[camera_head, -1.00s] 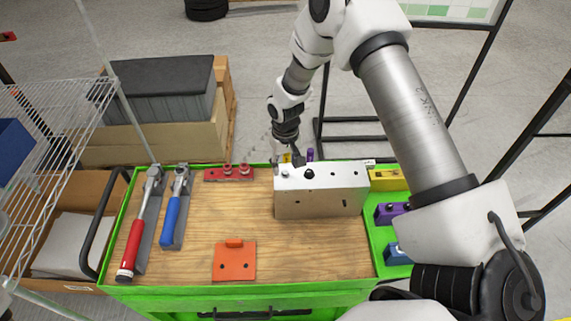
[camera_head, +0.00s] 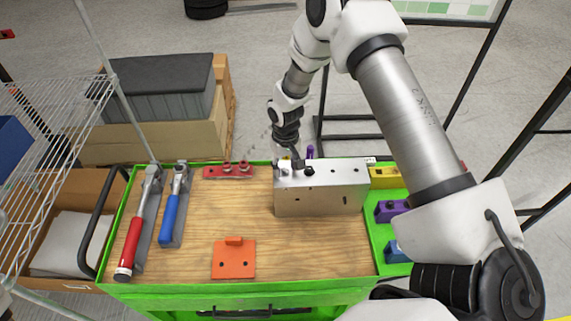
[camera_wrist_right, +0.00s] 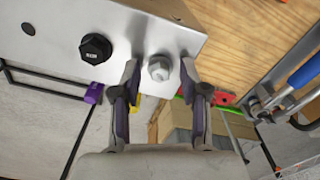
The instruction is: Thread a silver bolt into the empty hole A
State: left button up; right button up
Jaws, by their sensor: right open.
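The silver chassis block (camera_head: 320,200) stands on the wooden top; it also shows in the right wrist view (camera_wrist_right: 150,20). A silver hex bolt (camera_wrist_right: 159,68) sits at the block's near corner in that view, its head showing and its shank hidden. A black bolt (camera_wrist_right: 95,48) is beside it; it shows in the head view too (camera_head: 309,171). An open hole (camera_wrist_right: 28,28) is farther along the same face; no letter is readable. My right gripper (camera_wrist_right: 160,76) is open, with one finger on each side of the silver bolt head. My left gripper is not in view.
A red holder (camera_head: 228,172) stands left of the block. Red-handled (camera_head: 137,225) and blue-handled (camera_head: 174,205) tools lie at the left. An orange plate (camera_head: 234,260) is at the front. Yellow (camera_head: 384,178) and purple (camera_head: 390,211) holders line the right. Bare wood lies between.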

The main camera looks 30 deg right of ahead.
grip_shut()
jog(key=shift+p, duration=0.3)
jog(key=m+p, duration=0.1)
jog(key=m, duration=0.1)
jog(key=m+p, duration=0.1)
jog(key=m, duration=0.1)
jog(key=shift+r+p, duration=0.3)
jog(key=m, duration=0.1)
jog(key=f+m, duration=0.1)
jog(key=shift+m, duration=0.3)
jog(key=shift+w+a+m, duration=0.1)
jog(key=shift+m, duration=0.9)
jog(key=m, duration=0.4)
jog(key=shift+o, duration=0.5)
grip_release()
